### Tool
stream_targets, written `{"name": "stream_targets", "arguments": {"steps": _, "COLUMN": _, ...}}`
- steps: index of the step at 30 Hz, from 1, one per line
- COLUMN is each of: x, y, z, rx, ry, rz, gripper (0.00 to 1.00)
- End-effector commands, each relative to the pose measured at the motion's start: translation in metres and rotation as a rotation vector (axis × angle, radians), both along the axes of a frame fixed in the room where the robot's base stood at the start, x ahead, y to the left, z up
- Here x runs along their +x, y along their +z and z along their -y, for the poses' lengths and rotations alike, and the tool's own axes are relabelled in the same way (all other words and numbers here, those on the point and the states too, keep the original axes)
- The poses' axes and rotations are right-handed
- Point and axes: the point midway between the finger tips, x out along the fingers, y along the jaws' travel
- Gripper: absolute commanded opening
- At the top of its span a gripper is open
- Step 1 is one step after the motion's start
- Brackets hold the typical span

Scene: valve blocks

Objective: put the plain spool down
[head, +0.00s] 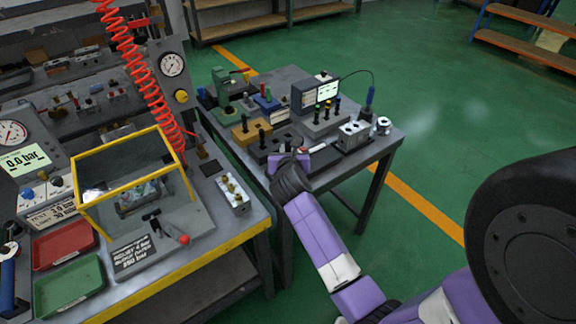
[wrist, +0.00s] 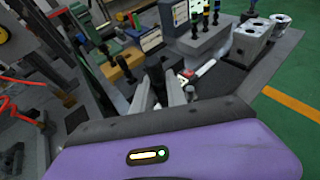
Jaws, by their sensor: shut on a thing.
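My gripper (wrist: 168,95) is shut on a dark spool (wrist: 154,72), which stands up between the two grey fingers in the wrist view. I take this for the plain spool; its lower part is hidden by the fingers. It is over or close to a dark block on the right table; I cannot tell whether it touches. In the head view my gripper (head: 289,160) is at the table's near part, and the spool is mostly hidden there.
A yellow block (head: 246,133) with dark spools stands left of my gripper. A grey block (head: 322,124) with several colour-topped spools stands behind. A silver block with holes (head: 352,137) and a silver ring (head: 383,126) stand right. A white-and-red thing (wrist: 203,70) lies beside the gripper.

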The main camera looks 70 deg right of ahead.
Motion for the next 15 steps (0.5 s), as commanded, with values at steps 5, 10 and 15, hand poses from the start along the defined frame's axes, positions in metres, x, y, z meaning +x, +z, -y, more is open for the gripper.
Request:
{"name": "stream_targets", "arguments": {"steps": 5, "x": 0.0, "y": -0.017, "z": 0.0, "rx": -0.002, "ry": 0.0, "rz": 0.001, "gripper": 0.0}}
{"name": "stream_targets", "arguments": {"steps": 10, "x": -0.001, "y": -0.037, "z": 0.0, "rx": 0.0, "ry": -0.001, "rz": -0.002, "gripper": 0.0}}
{"name": "stream_targets", "arguments": {"steps": 15, "x": 0.0, "y": -0.058, "z": 0.0, "rx": -0.001, "ry": 0.0, "rz": 0.0, "gripper": 0.0}}
